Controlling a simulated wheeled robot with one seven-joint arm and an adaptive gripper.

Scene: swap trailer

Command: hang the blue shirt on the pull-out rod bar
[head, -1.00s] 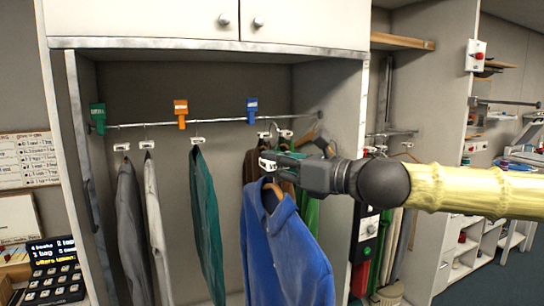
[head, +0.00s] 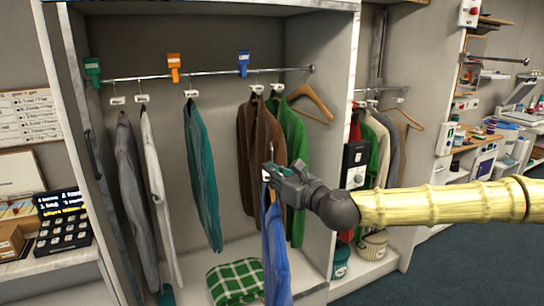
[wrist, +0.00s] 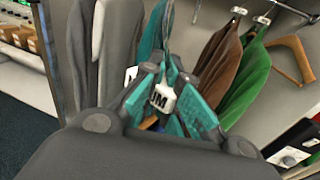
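The blue shirt (head: 275,262) hangs upright on a wooden hanger below my gripper (head: 271,173), seen nearly edge-on in the head view, its lower end cut off. In the wrist view my gripper (wrist: 166,88) is shut at the hanger's hook, with a white tag (wrist: 163,99) between the teal fingers. The shirt is mostly hidden there. A short bare rod (head: 497,61) sticks out from the panel at the far right. I cannot tell for sure that it is the pull-out rod bar. My gripper is far to its left, in front of the closet.
The closet rod (head: 225,76) carries grey, white, teal, brown and green garments, coloured clips and an empty hanger (head: 307,97). A green checked cloth (head: 235,282) lies on the closet floor. A second bay with clothes (head: 390,140) stands right. Blue floor (head: 440,265) is open at lower right.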

